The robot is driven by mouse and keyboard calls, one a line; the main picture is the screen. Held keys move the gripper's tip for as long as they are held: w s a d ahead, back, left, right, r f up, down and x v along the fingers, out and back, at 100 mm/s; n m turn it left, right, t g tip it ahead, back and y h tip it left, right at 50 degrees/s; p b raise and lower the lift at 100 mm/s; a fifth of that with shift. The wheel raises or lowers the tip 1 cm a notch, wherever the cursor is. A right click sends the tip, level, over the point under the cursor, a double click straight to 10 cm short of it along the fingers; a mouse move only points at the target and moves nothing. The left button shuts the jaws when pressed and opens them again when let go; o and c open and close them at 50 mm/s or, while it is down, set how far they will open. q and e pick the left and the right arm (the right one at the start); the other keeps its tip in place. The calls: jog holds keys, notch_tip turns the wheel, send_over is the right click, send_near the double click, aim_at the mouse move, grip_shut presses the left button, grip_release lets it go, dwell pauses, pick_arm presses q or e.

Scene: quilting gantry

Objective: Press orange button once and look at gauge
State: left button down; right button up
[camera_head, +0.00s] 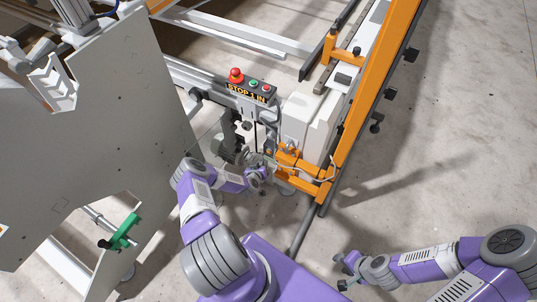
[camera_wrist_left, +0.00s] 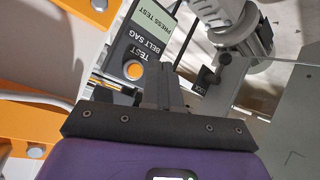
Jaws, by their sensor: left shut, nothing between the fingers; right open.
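In the left wrist view an orange round button (camera_wrist_left: 134,71) sits on a dark panel marked "TEST BELT SAG", upside down in the picture. Beside it is a pale green display (camera_wrist_left: 162,32) that reads "PRESS TEST"; I see no number on its visible part. My left gripper (camera_wrist_left: 169,72) is shut and empty, its fingertips to the right of the button in that view and not over it. In the head view my left gripper (camera_head: 258,177) is at the machine's end, and the orange button cannot be made out there. My right gripper (camera_head: 344,272) is open and empty over the floor.
A control box (camera_head: 252,91) with a red mushroom button and smaller green and red buttons stands above my left gripper. Orange brackets (camera_head: 300,172) and an orange rail (camera_head: 372,75) lie to the right. A grey plate (camera_head: 100,120) fills the left. Floor on the right is clear.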

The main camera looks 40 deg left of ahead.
aim_at(269, 152)
pick_arm(q)
jog(key=w, duration=0.1)
jog(key=w+b, duration=0.1)
jog(key=w, duration=0.1)
jog(key=shift+w+a, duration=0.2)
jog(key=shift+w, duration=0.1)
jog(key=shift+w, duration=0.15)
dwell(1.8)
jog(key=shift+w, duration=0.25)
jog(key=shift+w+a, duration=0.1)
jog(key=shift+w, duration=0.35)
dwell(0.6)
dwell(0.3)
jog(key=shift+s, duration=0.85)
